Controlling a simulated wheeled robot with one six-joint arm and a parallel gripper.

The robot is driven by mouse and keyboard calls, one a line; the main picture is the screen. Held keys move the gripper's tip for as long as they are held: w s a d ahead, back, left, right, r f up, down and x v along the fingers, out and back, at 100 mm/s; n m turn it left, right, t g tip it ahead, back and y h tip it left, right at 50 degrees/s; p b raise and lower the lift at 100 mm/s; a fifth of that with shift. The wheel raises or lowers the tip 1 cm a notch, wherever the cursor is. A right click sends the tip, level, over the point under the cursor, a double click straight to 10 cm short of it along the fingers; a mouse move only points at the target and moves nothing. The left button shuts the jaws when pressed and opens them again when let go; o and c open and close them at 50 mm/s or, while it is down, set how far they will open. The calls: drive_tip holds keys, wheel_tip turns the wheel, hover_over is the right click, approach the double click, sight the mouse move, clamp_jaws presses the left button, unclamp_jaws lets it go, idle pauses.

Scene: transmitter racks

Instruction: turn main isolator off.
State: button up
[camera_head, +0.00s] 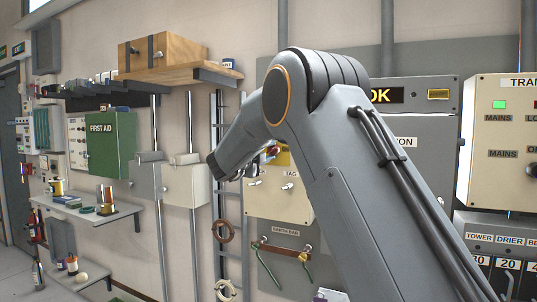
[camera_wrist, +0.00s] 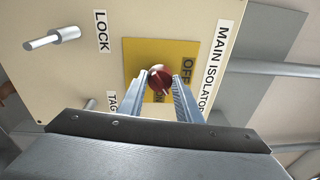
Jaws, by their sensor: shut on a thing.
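The main isolator is a cream panel (camera_head: 296,205) on the wall; in the wrist view its label "MAIN ISOLATOR" (camera_wrist: 219,65) runs down the right side. A yellow plate (camera_wrist: 135,55) marked OFF and ON carries a round red knob (camera_wrist: 160,77) with a pale line on it. My gripper (camera_wrist: 161,88) has its two fingers on either side of the knob, shut on it. In the head view my arm hides most of the knob and gripper; a bit of the yellow plate (camera_head: 283,157) shows past the wrist.
Metal pegs stick out beside the LOCK (camera_wrist: 45,39) and TAG labels. An earth bar (camera_head: 283,247) with hanging leads is below the panel. A ladder (camera_head: 217,130) and a grey cabinet (camera_head: 425,130) flank it. A green first aid box (camera_head: 110,145) is farther left.

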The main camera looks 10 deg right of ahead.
drive_tip(key=n, duration=0.6)
drive_tip(key=shift+t, duration=0.4)
drive_tip(key=n+y+p, duration=0.1)
drive_tip(key=n+p, duration=0.1)
drive_tip(key=n, duration=0.4)
drive_tip(key=shift+f+t, duration=0.1)
drive_tip(key=shift+t, duration=0.3)
drive_tip(key=o, duration=1)
drive_tip(key=shift+o, duration=0.2)
drive_tip(key=shift+s, duration=0.1)
drive_tip(key=b+v, duration=0.2)
drive_tip(key=v, duration=0.5)
drive_tip(key=shift+s+a+b, duration=0.15)
drive_tip(key=shift+s+b, duration=0.1)
drive_tip(key=shift+b, duration=0.15)
